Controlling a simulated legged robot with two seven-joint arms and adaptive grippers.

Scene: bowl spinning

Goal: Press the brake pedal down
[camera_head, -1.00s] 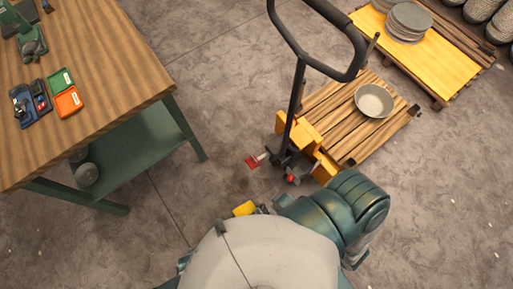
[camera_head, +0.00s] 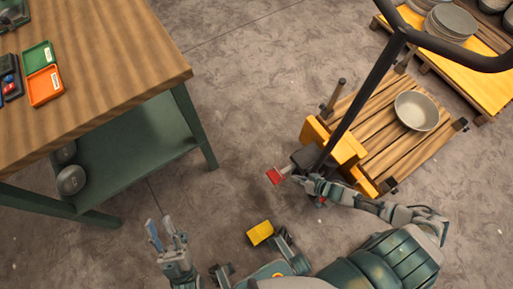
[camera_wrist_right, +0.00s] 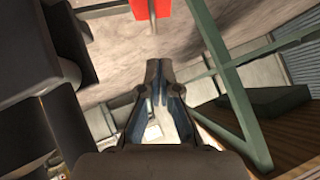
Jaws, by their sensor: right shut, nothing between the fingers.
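A red pedal (camera_head: 274,176) sticks out to the left from the base of the pallet jack, low over the floor; it also shows at the top edge of the right wrist view (camera_wrist_right: 143,8). A smaller red part at the jack's base is mostly hidden by my right arm. My right gripper (camera_head: 296,181) is shut and empty, just right of the red pedal; in the right wrist view its fingertips (camera_wrist_right: 158,68) meet below the pedal, apart from it in the picture. My left gripper (camera_head: 158,226) is open and empty, over the floor to the lower left.
The pallet jack's dark handle (camera_head: 367,88) rises over the wooden pallet (camera_head: 385,158), which bears a metal bowl (camera_head: 416,111). A workbench (camera_head: 110,85) with green legs stands at left. A yellow platform (camera_head: 478,82) with stacked bowls is at upper right. Floor between bench and jack is clear.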

